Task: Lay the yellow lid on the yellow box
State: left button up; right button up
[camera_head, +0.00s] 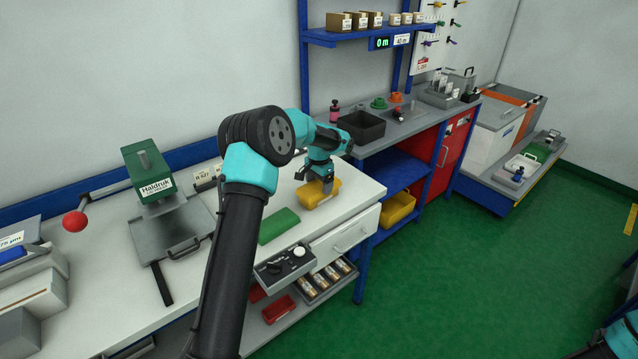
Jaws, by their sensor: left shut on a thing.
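The yellow box (311,198) sits near the right end of the white bench, close to its front edge. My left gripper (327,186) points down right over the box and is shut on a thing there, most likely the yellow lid. The lid's outline cannot be told apart from the box at this size, so I cannot tell whether it touches the box rim. The gripper and wrist hide part of the yellow. My right gripper is not in view.
A flat green piece (279,226) lies just left of the box. A green press (150,180) with a red ball handle stands further left. A dark bin (361,127) stands on the counter behind.

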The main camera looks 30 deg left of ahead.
pick_arm(q)
jog(key=shift+f, duration=0.3)
dwell(0.5)
jog(key=o, duration=0.8)
notch_tip(320, 180, up, 17)
jog(key=shift+r, duration=0.2)
dwell(0.6)
